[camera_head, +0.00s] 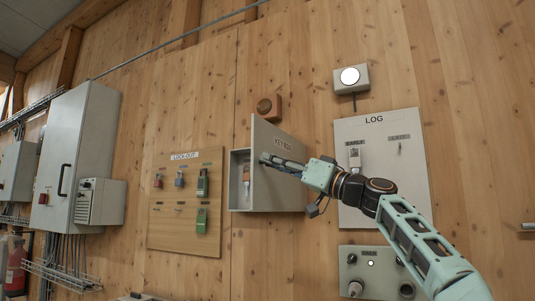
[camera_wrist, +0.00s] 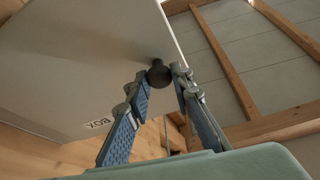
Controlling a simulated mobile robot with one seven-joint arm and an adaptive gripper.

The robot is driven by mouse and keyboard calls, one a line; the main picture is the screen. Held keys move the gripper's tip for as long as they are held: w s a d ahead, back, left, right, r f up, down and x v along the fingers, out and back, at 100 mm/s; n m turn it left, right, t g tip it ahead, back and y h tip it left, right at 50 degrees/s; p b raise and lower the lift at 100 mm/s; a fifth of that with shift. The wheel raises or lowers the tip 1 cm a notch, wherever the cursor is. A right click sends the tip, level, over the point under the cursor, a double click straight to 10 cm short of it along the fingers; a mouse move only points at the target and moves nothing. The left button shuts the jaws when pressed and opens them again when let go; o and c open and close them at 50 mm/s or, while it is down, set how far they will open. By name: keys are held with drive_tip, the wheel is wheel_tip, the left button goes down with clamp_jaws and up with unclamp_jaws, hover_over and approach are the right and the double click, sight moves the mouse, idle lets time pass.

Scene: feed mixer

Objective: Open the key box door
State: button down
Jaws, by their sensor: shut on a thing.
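The key box (camera_head: 233,181) is a grey metal box on the wooden wall. Its door (camera_head: 285,184), labelled KEY BOX, stands partly open, swung out from the left so that the left part of the inside shows. A key with an orange-brown tag (camera_head: 246,174) hangs inside. My gripper (camera_head: 264,158) reaches in from the right across the door to its free left edge. In the wrist view my gripper (camera_wrist: 164,78) is shut on a dark round knob (camera_wrist: 158,72) near the edge of the door (camera_wrist: 95,55). In the head view the fingers hide the knob.
A lockout board (camera_head: 157,228) with padlocks and green tags is left of the box. A brown round device (camera_head: 270,107) is just above the box.

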drive_tip(key=s+d+n+g+y+p, duration=0.1)
drive_tip(key=d+n+g+y+p, duration=0.2)
drive_tip(key=d+g+p, duration=0.3)
drive_tip(key=d+p, duration=0.2)
drive_tip(key=p, duration=0.1)
drive_tip(key=shift+s+d+n+p, duration=0.3)
drive_tip(key=shift+d+n+p, duration=0.05)
drive_tip(key=shift+d+n, duration=0.05)
drive_tip(key=shift+d+f+g, duration=0.1)
drive_tip(key=shift+g, duration=0.3)
drive_tip(key=c, duration=1.7)
unclamp_jaws()
drive_tip(key=shift+d, duration=0.15)
